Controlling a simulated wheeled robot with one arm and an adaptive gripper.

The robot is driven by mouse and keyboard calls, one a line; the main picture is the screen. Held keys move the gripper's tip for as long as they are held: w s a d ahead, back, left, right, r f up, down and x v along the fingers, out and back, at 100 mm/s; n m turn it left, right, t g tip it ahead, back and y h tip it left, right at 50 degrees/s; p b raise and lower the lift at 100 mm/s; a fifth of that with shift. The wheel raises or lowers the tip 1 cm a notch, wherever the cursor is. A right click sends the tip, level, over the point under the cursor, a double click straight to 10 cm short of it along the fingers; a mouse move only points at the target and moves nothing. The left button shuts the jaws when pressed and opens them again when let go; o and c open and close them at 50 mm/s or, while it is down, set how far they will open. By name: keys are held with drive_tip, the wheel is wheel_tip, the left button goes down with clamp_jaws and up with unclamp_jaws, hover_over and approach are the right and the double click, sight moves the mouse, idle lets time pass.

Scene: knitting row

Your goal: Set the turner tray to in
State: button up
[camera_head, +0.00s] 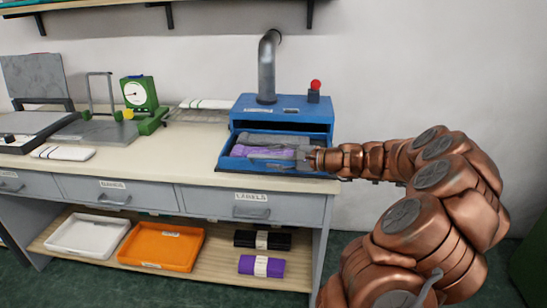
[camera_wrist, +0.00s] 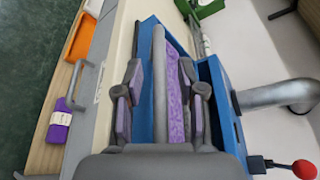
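The turner (camera_head: 285,108) is a blue box on the bench with a grey duct pipe behind it and a red knob on top. Its blue tray (camera_head: 227,163) sticks out at the front, holding a grey piece and a purple patterned cloth (camera_head: 252,151). My gripper (camera_head: 283,154) reaches in from the right, low over the tray. In the wrist view my gripper (camera_wrist: 160,75) has its fingers apart. The purple cloth (camera_wrist: 176,95) and a grey bar (camera_wrist: 159,80) show between them. I cannot tell if the fingers touch anything. The tray (camera_wrist: 145,40) is partly hidden by the fingers.
Left of the turner are a green dial scale (camera_head: 143,102), a grey press (camera_head: 40,120) and a folded white cloth (camera_head: 63,153). Grey drawers run below the bench top. The lower shelf holds a white tray (camera_head: 88,235), an orange tray (camera_head: 162,247) and dark and purple rolls.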

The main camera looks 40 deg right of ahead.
drive_tip(key=shift+w+a+f, duration=0.15)
drive_tip(key=shift+w+a, duration=0.1)
drive_tip(key=shift+w, duration=0.2)
clamp_jaws()
idle(0.5)
